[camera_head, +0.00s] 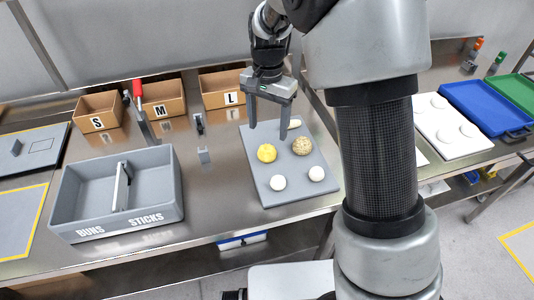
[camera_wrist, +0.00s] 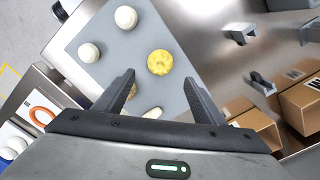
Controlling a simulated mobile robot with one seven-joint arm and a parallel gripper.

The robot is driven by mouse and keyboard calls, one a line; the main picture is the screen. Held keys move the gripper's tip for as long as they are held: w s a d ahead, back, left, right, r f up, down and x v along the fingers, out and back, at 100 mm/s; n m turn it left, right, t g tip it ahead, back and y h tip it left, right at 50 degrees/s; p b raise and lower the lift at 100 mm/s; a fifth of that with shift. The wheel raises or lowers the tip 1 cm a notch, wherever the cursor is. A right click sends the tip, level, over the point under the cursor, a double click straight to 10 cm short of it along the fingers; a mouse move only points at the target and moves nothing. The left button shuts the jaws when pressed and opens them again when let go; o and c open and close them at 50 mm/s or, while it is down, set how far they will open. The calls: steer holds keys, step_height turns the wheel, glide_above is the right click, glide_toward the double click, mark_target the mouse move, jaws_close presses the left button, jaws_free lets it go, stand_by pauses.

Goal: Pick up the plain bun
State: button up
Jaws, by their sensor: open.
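A grey board (camera_head: 262,178) holds several pieces of dough. Two plain white round buns lie at its near side, one on the left (camera_head: 278,182) and one on the right (camera_head: 316,173). They also show in the wrist view, near the top (camera_wrist: 126,17) and at upper left (camera_wrist: 89,52). A yellow, lumpy bun (camera_head: 266,152) and a speckled bun (camera_head: 301,145) lie behind them. My gripper (camera_head: 268,131) is open and empty above the far part of the board, with its fingers pointing down. In the wrist view a finger partly hides the speckled bun.
A pale stick (camera_head: 294,124) lies at the board's far edge. A grey bin (camera_head: 75,190) marked BUNS and STICKS stands left. Cardboard boxes marked S (camera_head: 97,124), M and L (camera_head: 226,101) stand behind. Bare steel counter separates bin and board.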

mark_target(267, 148)
step_height(267, 148, down, 3)
steer(key=f, duration=0.5)
steer(key=shift+s+a+f+b, duration=0.1)
steer(key=shift+s+a+b, duration=0.1)
steer(key=shift+b, duration=0.2)
steer(key=c, duration=1.2)
